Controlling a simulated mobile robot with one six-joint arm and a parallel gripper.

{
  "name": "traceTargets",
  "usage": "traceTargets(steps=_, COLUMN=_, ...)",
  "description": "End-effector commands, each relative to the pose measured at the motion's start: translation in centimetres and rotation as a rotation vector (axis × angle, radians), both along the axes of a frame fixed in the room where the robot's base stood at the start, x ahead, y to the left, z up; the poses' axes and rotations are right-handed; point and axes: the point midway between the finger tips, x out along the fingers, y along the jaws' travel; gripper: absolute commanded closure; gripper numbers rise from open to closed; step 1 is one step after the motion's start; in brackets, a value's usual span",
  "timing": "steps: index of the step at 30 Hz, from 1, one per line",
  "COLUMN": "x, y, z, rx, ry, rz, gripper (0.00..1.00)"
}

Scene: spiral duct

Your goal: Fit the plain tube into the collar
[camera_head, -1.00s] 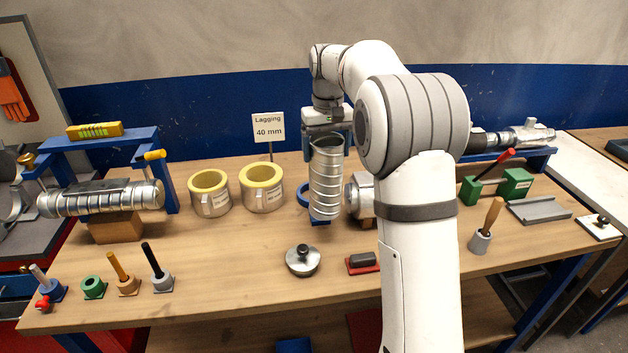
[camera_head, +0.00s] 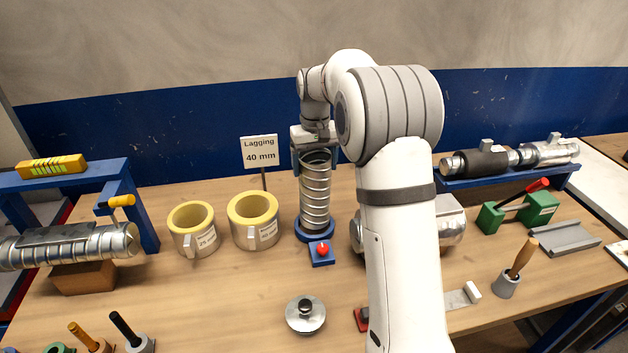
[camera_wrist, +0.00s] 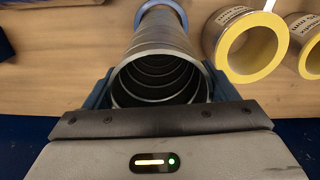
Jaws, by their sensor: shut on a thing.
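My gripper (camera_head: 315,158) is shut on a silver metal tube (camera_head: 315,195) with ribs around it, gripped near its top. The tube stands about upright. Its open upper mouth shows in the wrist view (camera_wrist: 162,50), between the two blue fingers. A blue collar (camera_head: 315,238) with a red knob (camera_head: 322,248) in front sits on the bench. The tube's lower end is at the collar, and the blue ring shows around it in both views. How deep the tube sits is hidden.
Two yellow-lined lagging sleeves (camera_head: 194,228) (camera_head: 254,218) stand left of the tube, before a "Lagging 40 mm" sign (camera_head: 259,152). A metal cylinder (camera_head: 450,222) lies close on the right, partly behind my arm. A lidded round piece (camera_head: 305,314) lies in front. Bench between is clear.

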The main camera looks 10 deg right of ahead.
Motion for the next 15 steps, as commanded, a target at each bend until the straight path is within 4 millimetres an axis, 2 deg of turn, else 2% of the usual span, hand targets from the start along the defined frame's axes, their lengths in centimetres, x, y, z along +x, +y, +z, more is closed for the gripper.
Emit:
traceTargets(steps=9, x=0.0, y=0.4, z=-3.7, rx=0.0, ry=0.0, rz=0.006, gripper=0.68)
traceTargets(steps=15, x=0.0, y=0.4, z=-4.1, rx=0.0, ry=-0.002, rz=0.007, gripper=0.68)
